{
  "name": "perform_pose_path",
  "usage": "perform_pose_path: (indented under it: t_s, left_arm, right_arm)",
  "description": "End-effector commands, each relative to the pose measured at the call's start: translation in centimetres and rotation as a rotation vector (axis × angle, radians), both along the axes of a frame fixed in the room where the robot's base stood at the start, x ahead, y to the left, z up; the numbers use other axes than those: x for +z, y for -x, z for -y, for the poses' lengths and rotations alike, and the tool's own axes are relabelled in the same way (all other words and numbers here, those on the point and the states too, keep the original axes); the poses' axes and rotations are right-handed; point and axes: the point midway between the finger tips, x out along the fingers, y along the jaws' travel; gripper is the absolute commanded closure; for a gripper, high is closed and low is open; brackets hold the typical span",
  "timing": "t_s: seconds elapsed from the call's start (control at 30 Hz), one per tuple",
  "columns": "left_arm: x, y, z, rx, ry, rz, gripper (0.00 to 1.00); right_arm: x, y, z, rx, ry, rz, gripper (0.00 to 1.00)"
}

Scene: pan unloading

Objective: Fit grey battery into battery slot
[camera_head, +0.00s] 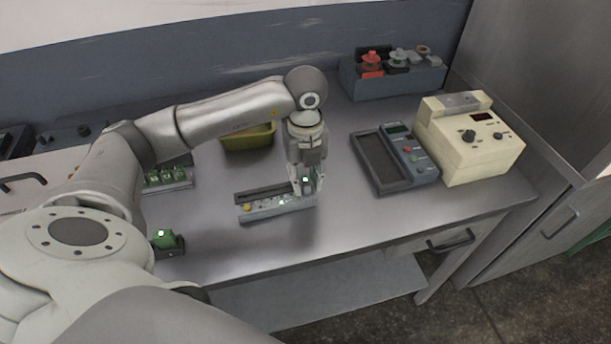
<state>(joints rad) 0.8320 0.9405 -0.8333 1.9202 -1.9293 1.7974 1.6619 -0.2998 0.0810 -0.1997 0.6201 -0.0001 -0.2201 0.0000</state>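My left gripper (306,189) points down at the right end of a low grey device (262,212) near the front middle of the table. The device has a long dark channel along its back, a yellow button at its left and small green lights. The fingertips are at or just above its right end; I cannot tell if they touch it. A small dark grey piece with a bright spot shows at the fingertips, but I cannot tell if it is a battery or part of the gripper. No grey battery or battery slot can be clearly made out. My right gripper is not in view.
A grey meter with a dark tray (376,163) and a cream instrument (468,144) stand to the right. A grey bin with spools (405,84) and a yellow-green bin (248,138) are behind. A green block (165,239) sits front left. The front right tabletop is clear.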

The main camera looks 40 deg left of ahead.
Motion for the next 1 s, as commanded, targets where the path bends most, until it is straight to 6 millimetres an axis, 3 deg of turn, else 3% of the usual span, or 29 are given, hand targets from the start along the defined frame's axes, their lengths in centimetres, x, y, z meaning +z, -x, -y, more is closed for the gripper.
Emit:
perform_pose_path:
  t_s: [0.47,0.87,1.0]
  left_arm:
    - [0.8,-0.1,0.0,0.0,0.0,0.001,0.59]
    - [9.2,-0.1,0.1,-0.001,0.001,0.006,0.59]
    - [10.7,-0.1,0.0,-0.001,0.0,0.003,0.59]
  right_arm:
    - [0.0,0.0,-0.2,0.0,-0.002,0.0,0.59]
    - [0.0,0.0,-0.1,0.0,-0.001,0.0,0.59]
    - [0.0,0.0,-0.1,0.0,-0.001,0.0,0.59]
